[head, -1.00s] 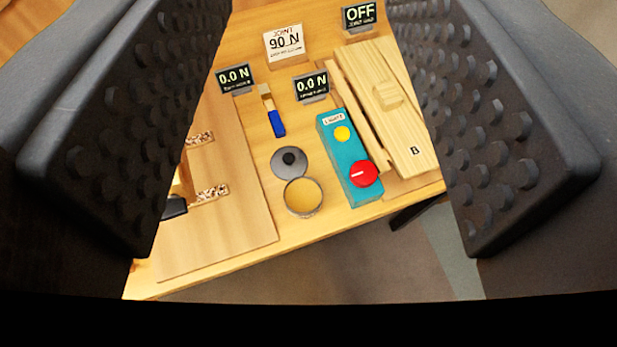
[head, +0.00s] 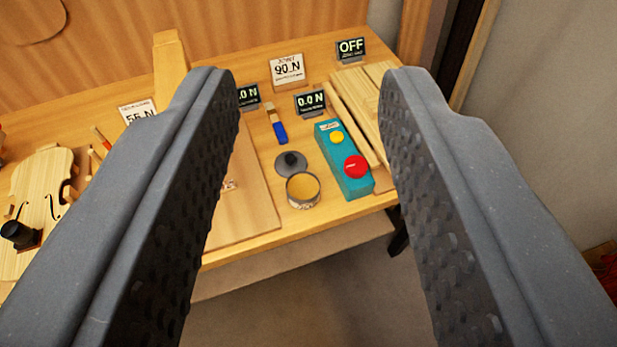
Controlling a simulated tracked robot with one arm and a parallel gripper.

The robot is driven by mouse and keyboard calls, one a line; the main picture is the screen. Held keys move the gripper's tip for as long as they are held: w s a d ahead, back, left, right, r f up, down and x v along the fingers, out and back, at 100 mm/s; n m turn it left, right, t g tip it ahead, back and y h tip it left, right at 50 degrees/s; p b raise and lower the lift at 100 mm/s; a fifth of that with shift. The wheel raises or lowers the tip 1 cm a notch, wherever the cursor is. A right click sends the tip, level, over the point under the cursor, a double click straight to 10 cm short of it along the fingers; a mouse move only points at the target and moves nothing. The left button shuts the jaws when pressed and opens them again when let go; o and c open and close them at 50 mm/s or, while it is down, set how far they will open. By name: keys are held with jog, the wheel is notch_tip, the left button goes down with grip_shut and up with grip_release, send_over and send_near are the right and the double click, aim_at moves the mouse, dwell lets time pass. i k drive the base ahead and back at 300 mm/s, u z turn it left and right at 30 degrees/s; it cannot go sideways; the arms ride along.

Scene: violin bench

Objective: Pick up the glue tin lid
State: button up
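The glue tin lid (head: 291,163) is a grey disc with a dark knob, lying on the bench just behind the glue tin. The glue tin (head: 303,190) is a short round can, open at the top, with amber glue inside. My gripper (head: 309,85) is open and empty, its two dark studded fingers wide apart. In the picture the lid shows between the fingers, but the bench lies some distance beyond them. Nothing touches the lid except possibly the tin beside it; I cannot tell whether they touch.
A teal control box (head: 343,165) with yellow and red buttons stands right of the tin. A blue-handled brush (head: 278,127) lies behind the lid. Displays and a 90 N sign (head: 287,70) stand farther back. A violin body (head: 40,205) is at left. The bench's front edge is near the tin.

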aim_at(288, 163)
jog(key=u, duration=0.15)
jog(key=i, duration=0.85)
jog(key=z, duration=0.05)
